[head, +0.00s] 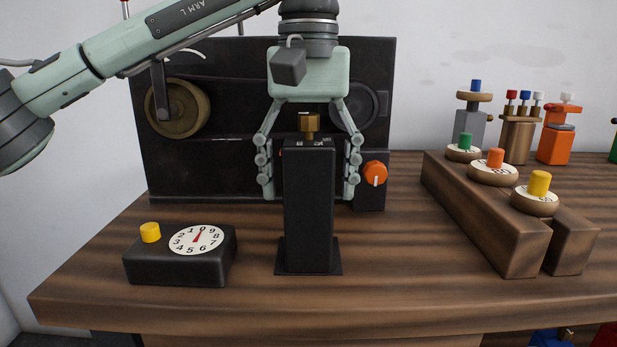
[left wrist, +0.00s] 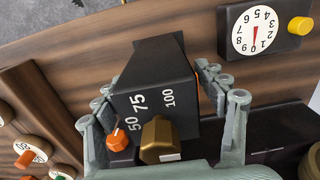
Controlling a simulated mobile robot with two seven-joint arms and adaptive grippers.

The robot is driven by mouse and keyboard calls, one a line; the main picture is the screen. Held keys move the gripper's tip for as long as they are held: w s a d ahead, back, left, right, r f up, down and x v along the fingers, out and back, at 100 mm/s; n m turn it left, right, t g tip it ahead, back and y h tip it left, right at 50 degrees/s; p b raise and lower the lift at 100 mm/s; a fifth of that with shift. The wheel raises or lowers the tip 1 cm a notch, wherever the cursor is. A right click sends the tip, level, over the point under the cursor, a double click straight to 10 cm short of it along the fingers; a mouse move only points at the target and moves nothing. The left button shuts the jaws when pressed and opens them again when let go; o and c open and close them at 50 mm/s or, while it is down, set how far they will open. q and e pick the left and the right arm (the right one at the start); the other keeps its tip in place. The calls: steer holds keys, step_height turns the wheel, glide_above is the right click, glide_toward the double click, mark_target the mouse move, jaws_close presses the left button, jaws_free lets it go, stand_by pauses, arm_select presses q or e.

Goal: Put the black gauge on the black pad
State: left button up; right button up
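The black gauge (head: 309,205) is a tall, upright black block with a brass knob (head: 309,124) on top. Its top bears the marks 50, 75 and 100 in the left wrist view (left wrist: 160,95). A thin flat black square, seemingly the black pad (head: 335,268), shows at its foot; I cannot tell it from a base plate of the gauge. My left gripper (head: 309,188) points down from above, one finger on each side of the gauge's upper part. Gaps show between fingers and block, so it is open. My right gripper is not in view.
A black dial box (head: 140,270) with a yellow knob lies left. A large dark machine (head: 240,170) with a belt wheel and orange knob (head: 375,173) stands behind. A wooden block (head: 480,220) with several knobbed dials is right. The front table strip is clear.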

mark_target(308, 113)
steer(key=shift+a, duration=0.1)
arm_select(q)
steer(key=shift+r, duration=0.5)
step_height(308, 113, up, 10)
steer(key=p, duration=0.2)
steer(key=shift+p, duration=0.35)
steer(key=shift+r, duration=0.65)
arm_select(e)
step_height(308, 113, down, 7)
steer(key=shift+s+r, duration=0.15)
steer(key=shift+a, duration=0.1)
